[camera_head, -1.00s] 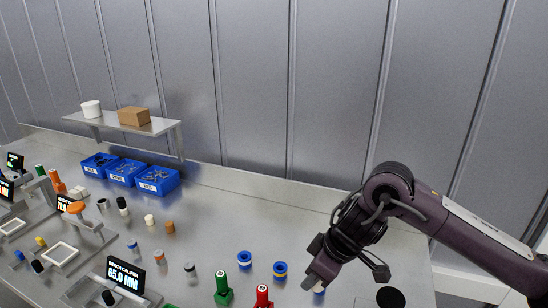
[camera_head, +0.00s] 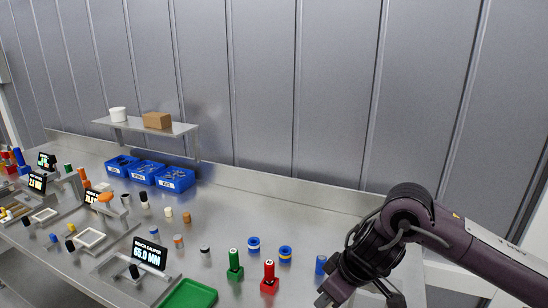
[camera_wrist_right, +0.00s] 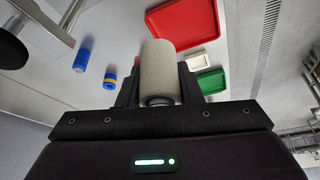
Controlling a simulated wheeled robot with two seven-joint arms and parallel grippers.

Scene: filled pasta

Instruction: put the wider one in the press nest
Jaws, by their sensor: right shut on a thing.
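My right gripper (camera_wrist_right: 160,98) is shut on a pale grey cylinder (camera_wrist_right: 160,68), which sticks out beyond the fingers in the right wrist view. In the head view the right gripper (camera_head: 328,298) is at the bottom edge, and its held cylinder cannot be made out there. A bench caliper (camera_head: 150,253) reading 65.0 MM stands at lower left. Fixtures with small displays and an orange-topped part (camera_head: 105,197) stand farther left; I cannot tell which holds the press nest. My left gripper is not in view.
A green holder (camera_head: 235,272), a red holder (camera_head: 269,284), blue rings (camera_head: 253,243) and a blue cylinder (camera_head: 320,265) stand left of my right arm. A green tray (camera_head: 190,295) lies in front. Blue bins (camera_head: 174,180) are at the back. The wrist view shows a red tray (camera_wrist_right: 183,22).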

